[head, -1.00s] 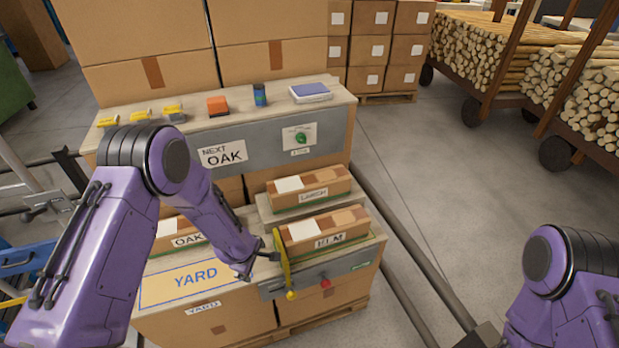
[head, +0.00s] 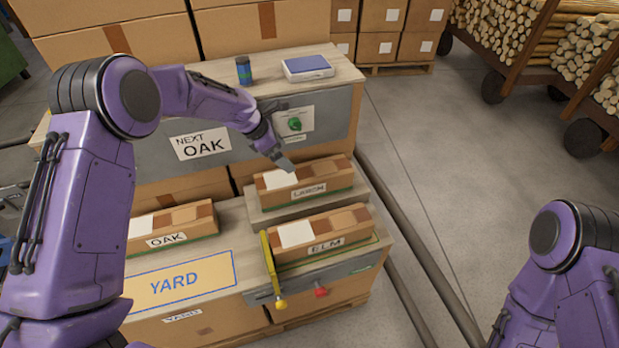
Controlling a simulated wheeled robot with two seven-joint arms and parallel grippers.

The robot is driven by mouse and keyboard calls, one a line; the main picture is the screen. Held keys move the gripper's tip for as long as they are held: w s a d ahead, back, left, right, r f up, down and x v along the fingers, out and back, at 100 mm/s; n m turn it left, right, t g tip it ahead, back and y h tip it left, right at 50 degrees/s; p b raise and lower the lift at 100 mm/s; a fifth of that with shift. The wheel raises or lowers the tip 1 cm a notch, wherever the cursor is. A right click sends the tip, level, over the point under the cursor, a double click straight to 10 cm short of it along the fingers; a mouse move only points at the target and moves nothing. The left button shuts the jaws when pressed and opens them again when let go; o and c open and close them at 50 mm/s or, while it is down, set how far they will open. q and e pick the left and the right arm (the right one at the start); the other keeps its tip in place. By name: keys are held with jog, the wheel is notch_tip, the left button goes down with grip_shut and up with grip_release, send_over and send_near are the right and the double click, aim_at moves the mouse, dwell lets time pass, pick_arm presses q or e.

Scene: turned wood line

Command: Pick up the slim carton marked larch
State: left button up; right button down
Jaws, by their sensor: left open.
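The slim carton marked LARCH (head: 332,172) lies on a raised step at the back of the stand, its label facing me and a white patch on its top. My left gripper (head: 285,164) is open at the carton's left end, pointing down over the white patch. I cannot tell whether its fingers touch the carton. The fingers hide a little of the carton's back left edge. Of my right arm only upper links show at the lower right; its gripper is out of view.
A similar carton marked ELM (head: 350,222) lies just in front, and one marked OAK (head: 190,216) lies to the left. A yellow lever (head: 269,262) stands at ELM's left end. Behind, a shelf holds a blue can (head: 244,70) and a blue-topped box (head: 307,67). The YARD panel (head: 215,268) is bare.

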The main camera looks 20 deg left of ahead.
aim_at(304, 173)
pick_arm(q)
jog(key=x, duration=0.6)
jog(key=p+x, duration=0.1)
jog(key=x, duration=0.3)
jog(key=shift+s+d, duration=0.2)
jog(key=shift+d, duration=0.1)
jog(key=c, duration=1.5)
